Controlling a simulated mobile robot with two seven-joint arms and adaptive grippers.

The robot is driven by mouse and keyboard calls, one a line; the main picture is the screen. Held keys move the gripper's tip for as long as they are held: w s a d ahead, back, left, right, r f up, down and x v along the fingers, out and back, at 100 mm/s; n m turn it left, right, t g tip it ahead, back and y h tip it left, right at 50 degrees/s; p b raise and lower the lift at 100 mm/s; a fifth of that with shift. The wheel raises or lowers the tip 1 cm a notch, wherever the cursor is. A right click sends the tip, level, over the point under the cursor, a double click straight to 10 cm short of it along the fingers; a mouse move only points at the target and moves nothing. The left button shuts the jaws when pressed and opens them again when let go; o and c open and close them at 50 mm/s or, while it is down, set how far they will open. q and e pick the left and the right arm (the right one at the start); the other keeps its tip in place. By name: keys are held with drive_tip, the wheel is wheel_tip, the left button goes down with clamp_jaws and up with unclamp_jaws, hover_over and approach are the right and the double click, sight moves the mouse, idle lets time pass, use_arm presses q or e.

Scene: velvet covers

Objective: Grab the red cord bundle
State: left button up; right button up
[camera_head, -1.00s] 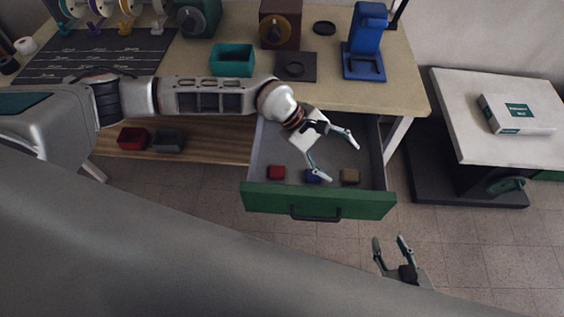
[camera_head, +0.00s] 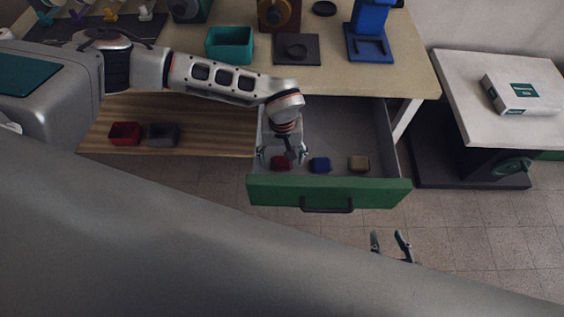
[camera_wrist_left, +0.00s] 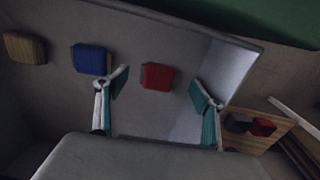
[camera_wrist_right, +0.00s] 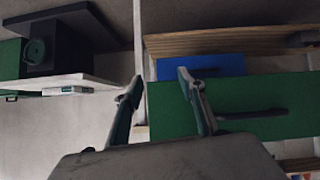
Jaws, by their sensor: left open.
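The red cord bundle (camera_head: 280,163) lies in the open drawer, at the left of a row of three bundles. My left gripper (camera_head: 282,156) points down into the drawer over it, open. In the left wrist view the red bundle (camera_wrist_left: 157,77) sits between the spread fingers (camera_wrist_left: 160,90), on the drawer floor and apart from both. The blue bundle (camera_head: 320,165) lies just right of it, and the tan bundle (camera_head: 359,163) is further right. My right gripper (camera_head: 391,243) is in front of the drawer, with its fingers apart and nothing between them in the right wrist view (camera_wrist_right: 158,85).
The green drawer front (camera_head: 330,193) with its dark handle borders the near side. A red bin (camera_head: 125,133) and a grey bin (camera_head: 162,134) stand on the wooden shelf to the left. A teal box (camera_head: 230,45) is on the worktop above. The drawer's back right is clear.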

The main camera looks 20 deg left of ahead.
sight(282, 163)
use_arm(q)
drive_tip(key=shift+f, duration=1.45)
drive_tip(key=c, duration=1)
drive_tip(key=shift+r, duration=0.1)
